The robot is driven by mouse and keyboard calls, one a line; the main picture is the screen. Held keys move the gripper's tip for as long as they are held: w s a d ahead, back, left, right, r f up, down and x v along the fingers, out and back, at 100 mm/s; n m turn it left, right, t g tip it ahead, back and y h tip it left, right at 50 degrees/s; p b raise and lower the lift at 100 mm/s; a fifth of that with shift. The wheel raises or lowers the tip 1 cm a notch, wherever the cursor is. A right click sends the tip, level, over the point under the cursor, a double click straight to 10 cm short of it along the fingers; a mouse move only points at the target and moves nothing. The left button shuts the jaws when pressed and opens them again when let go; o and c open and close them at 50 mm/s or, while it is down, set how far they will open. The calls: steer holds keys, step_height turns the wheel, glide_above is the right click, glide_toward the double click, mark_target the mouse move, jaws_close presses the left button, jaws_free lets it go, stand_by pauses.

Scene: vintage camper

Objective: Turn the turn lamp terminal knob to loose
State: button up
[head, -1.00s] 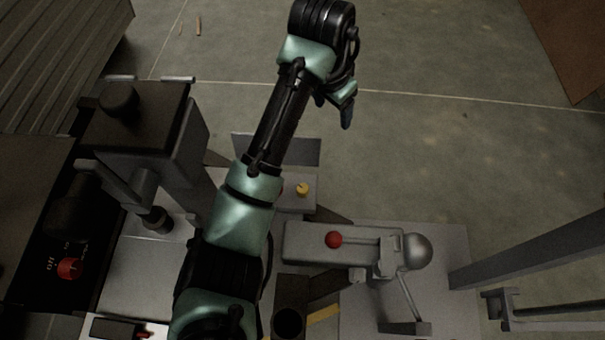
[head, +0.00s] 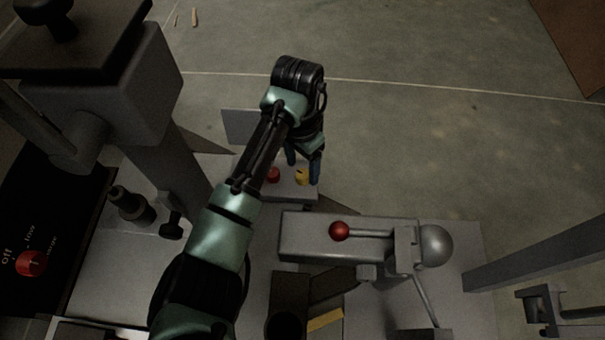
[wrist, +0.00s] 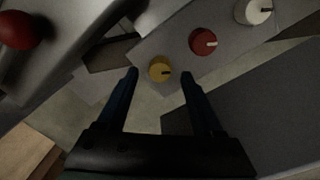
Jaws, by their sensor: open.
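A light grey panel (head: 290,192) carries small round knobs. A yellow knob (head: 301,177) and a red knob (head: 273,174) show on it in the head view. In the wrist view the yellow knob (wrist: 159,69), the red knob (wrist: 203,41) and a white knob (wrist: 253,11) stand in a row, each with a pointer mark. I cannot read which is the turn lamp terminal. My gripper (head: 303,169) is open and empty, its blue fingers close to the yellow knob. In the wrist view the yellow knob lies between and just beyond the fingertips (wrist: 158,74); contact is not visible.
A lever with a red ball (head: 339,231) lies on a grey block right of the panel, near my arm. A tall grey machine (head: 110,80) stands at the left, with a red dial (head: 31,263) marked "off" beside it. Open concrete floor lies beyond.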

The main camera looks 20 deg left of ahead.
steer(key=shift+f+b, duration=0.35)
steer(key=shift+f, duration=0.7)
jaws_close()
